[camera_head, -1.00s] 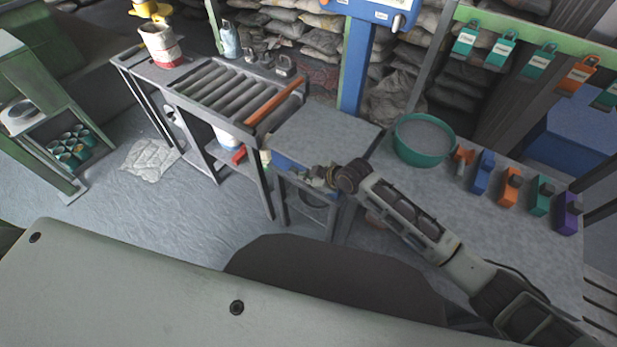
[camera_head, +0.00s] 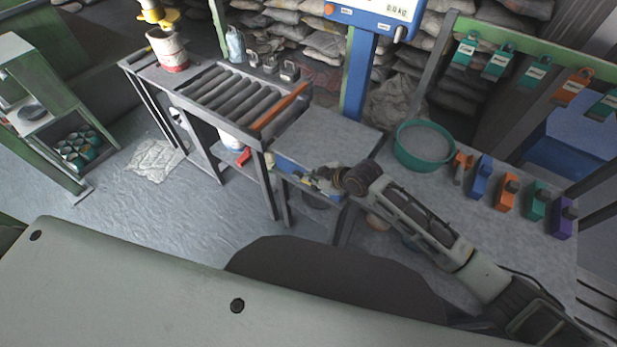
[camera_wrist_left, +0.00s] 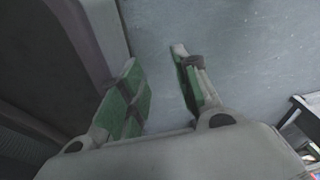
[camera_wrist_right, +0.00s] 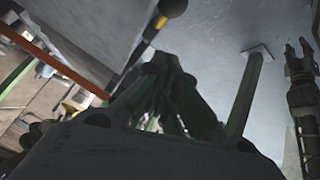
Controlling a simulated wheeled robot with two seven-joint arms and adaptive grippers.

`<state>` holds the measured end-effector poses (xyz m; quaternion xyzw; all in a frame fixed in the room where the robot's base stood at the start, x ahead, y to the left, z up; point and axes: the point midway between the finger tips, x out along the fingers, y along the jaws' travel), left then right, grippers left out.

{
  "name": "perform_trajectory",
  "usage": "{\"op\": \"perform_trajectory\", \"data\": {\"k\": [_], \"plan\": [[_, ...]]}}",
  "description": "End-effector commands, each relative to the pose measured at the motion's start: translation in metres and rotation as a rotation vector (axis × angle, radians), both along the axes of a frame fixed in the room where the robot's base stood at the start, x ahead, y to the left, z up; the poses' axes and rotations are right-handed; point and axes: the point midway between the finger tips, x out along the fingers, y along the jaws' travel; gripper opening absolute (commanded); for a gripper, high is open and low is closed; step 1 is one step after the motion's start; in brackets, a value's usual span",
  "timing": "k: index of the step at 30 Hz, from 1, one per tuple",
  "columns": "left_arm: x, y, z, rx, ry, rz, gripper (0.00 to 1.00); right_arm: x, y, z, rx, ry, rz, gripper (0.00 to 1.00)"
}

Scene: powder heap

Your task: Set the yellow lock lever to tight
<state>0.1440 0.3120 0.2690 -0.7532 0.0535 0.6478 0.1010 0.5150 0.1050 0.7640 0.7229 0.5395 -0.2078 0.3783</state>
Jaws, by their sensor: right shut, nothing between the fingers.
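A dark lever-like rod with a yellow band (camera_wrist_right: 160,22) and a black knob shows at the top of the right wrist view. It is beside the edge of a grey surface and beyond my fingers; I cannot tell its setting. In the head view it cannot be made out clearly near my gripper. My right gripper (camera_head: 322,180) is at the front edge of the grey-topped stand; its fingers are shut and empty in the right wrist view (camera_wrist_right: 165,75). My left gripper (camera_wrist_left: 163,85) is open and empty over the grey floor, and is not visible in the head view.
The grey-topped stand (camera_head: 330,132) joins a roller conveyor (camera_head: 235,95) with an orange bar. A green bowl of grey powder (camera_head: 425,145) and several coloured blocks stand on the bench at right. A blue scale column (camera_head: 357,75) rises behind. Floor at left is mostly clear.

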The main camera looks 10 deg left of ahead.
Motion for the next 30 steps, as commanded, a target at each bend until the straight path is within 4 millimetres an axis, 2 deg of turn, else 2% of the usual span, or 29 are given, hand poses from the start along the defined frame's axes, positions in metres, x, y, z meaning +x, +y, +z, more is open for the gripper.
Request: {"op": "perform_trajectory", "data": {"k": [15,30], "plan": [[-0.01,0.004,0.001,0.002,0.005,-0.001,0.32,-0.019,-0.036,0.033,0.0,-0.001,0.001,0.0],[-0.012,0.007,0.0,0.007,0.011,-0.001,0.32,-0.023,-0.042,0.039,0.0,0.0,0.001,0.0]]}}
